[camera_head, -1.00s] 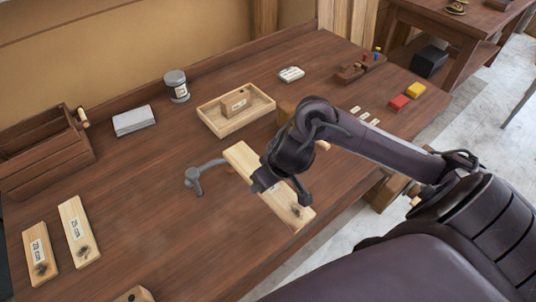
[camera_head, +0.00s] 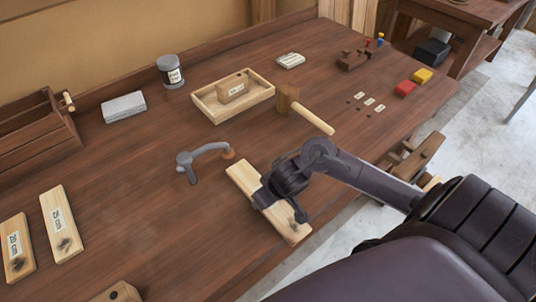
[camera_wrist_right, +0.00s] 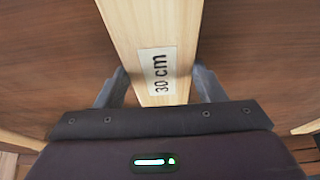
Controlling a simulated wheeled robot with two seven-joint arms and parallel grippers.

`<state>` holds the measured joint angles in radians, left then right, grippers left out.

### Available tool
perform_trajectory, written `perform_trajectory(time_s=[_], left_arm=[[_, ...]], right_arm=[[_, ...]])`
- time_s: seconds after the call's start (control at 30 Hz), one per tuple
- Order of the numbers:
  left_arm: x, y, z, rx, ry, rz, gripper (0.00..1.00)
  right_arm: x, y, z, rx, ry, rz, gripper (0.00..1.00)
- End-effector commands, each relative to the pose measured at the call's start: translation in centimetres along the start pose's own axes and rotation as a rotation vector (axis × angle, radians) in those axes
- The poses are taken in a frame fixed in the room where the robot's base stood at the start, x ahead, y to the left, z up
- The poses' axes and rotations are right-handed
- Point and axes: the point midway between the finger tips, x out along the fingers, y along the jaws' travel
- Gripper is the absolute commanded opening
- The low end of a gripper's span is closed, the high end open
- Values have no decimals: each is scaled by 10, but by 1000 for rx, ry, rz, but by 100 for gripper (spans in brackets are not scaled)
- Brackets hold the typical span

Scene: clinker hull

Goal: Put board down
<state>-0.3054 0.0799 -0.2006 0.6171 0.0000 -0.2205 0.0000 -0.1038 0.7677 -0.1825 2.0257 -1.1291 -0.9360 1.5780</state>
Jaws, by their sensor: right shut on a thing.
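The pale wooden board (camera_head: 241,175) marked "30 cm" is near the bench's front edge in the head view. My right gripper (camera_head: 266,196) is shut on its middle from above. In the right wrist view the board (camera_wrist_right: 151,28) runs between the two fingers of my right gripper (camera_wrist_right: 160,88), with its label facing up. The board looks flat and low over the workbench (camera_head: 130,215); I cannot tell whether it touches. My left gripper is not in view.
A grey clamp-like tool (camera_head: 187,167) lies just left of the board. A mallet (camera_head: 305,113) and a shallow tray (camera_head: 211,111) are behind it. Two labelled boards (camera_head: 62,232) (camera_head: 17,257) lie at the left. The bench between them and the clamp is clear.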

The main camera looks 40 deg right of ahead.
Motion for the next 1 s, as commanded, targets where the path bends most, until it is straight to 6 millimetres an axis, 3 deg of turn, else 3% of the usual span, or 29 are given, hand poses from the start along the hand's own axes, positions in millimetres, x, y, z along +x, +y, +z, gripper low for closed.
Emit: perform_trajectory(time_s=[0.27, 0.3, 0.47, 0.77, 0.87, 1.0], left_arm=[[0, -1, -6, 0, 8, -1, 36], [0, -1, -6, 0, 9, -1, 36], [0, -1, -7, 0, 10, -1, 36], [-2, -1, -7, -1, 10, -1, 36], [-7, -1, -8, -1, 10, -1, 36], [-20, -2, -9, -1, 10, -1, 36]], right_arm=[[1, 0, 0, 1, 1, 0, 36], [1, 0, 0, 1, 1, 0, 66], [0, 0, 0, 0, 1, 0, 85], [-2, 0, -2, 0, 2, 0, 85], [-12, 0, -2, -1, 3, 0, 85], [-40, 0, -4, -3, 4, 1, 85]])
